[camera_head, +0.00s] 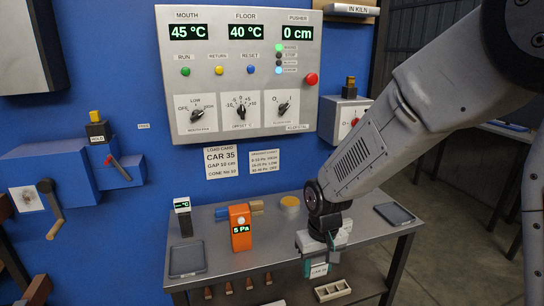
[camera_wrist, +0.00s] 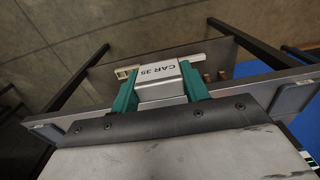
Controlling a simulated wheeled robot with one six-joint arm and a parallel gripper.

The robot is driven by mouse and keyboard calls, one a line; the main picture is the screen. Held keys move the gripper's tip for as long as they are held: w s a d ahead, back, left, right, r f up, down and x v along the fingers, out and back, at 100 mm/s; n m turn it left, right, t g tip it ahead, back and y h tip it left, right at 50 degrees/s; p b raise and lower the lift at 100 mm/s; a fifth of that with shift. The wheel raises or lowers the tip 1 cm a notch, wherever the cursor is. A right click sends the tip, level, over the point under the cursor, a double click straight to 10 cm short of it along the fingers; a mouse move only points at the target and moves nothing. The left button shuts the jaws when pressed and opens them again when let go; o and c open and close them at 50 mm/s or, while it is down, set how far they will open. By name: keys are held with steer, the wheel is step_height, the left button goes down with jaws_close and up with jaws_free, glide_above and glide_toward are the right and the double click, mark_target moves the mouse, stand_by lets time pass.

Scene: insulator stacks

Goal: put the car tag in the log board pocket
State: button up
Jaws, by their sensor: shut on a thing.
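I cannot make out a log board pocket in either view.
The grey bench (camera_head: 268,261) carries an orange 5 Pa meter (camera_head: 240,228), a dark tablet (camera_head: 187,259) and another tablet (camera_head: 394,214). A pale slotted block (camera_head: 332,290) is below the front edge. A control panel (camera_head: 240,75) and load card (camera_head: 221,161) are on the blue wall.

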steer(key=w+d+f+m, duration=0.2)
steer(key=w+d+f, duration=0.1)
steer(key=w+d, duration=0.4)
steer(key=w+d+f+m, duration=0.1)
steer(key=w+d+f, duration=0.1)
steer(key=w+d, duration=0.5)
steer(key=s+d+f, duration=0.1)
steer(key=s+f, duration=0.5)
steer(key=shift+f, duration=0.35)
